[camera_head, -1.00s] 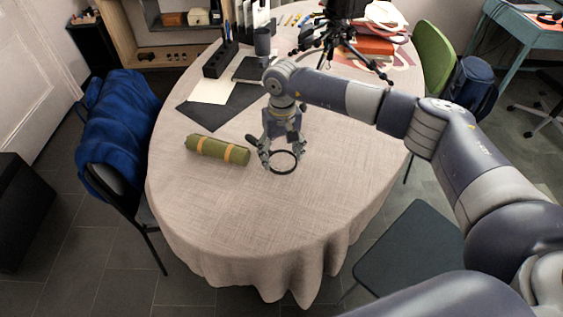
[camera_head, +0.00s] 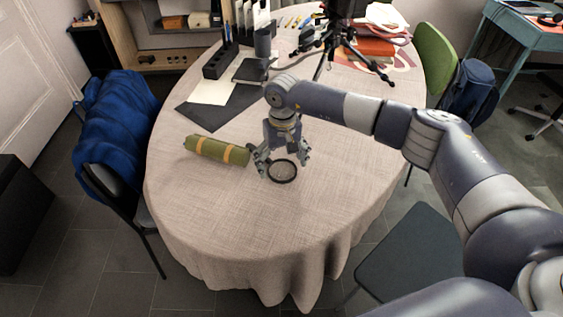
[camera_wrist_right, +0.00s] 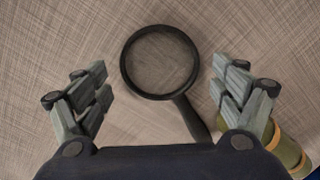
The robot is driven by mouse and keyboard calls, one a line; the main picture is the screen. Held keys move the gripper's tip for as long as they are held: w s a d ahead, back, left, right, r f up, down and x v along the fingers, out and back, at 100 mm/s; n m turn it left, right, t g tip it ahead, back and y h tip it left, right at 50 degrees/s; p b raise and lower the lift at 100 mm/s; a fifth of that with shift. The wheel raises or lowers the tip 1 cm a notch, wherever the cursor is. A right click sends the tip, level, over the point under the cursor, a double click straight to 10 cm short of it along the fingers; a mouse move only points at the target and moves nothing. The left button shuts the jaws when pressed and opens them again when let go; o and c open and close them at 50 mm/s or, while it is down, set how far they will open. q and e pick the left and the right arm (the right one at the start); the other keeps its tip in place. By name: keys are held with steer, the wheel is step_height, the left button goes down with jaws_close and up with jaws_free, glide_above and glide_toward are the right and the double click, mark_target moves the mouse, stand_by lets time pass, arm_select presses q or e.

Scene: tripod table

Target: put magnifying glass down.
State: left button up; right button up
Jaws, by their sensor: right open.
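The magnifying glass (camera_head: 283,179) has a round black rim and lies on the beige tablecloth. In the right wrist view the magnifying glass (camera_wrist_right: 126,72) lies between and beyond my fingers, its dark handle pointing down toward the palm. My right gripper (camera_head: 281,163) is right above and behind it in the head view. In the wrist view the right gripper (camera_wrist_right: 160,95) is open, with both fingers apart from the rim and handle. In the head view the handle is hidden by the gripper. My left gripper is not in view.
A green roll with yellow bands (camera_head: 217,150) lies left of my right gripper. A dark mat (camera_head: 212,113), a pen holder (camera_head: 220,61) and a black tripod (camera_head: 340,40) are farther back. The front of the tablecloth (camera_head: 250,230) is clear.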

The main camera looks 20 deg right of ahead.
steer(key=shift+r, duration=0.25)
step_height(320, 180, up, 12)
steer(key=p, duration=0.5)
steer(key=shift+f, duration=0.15)
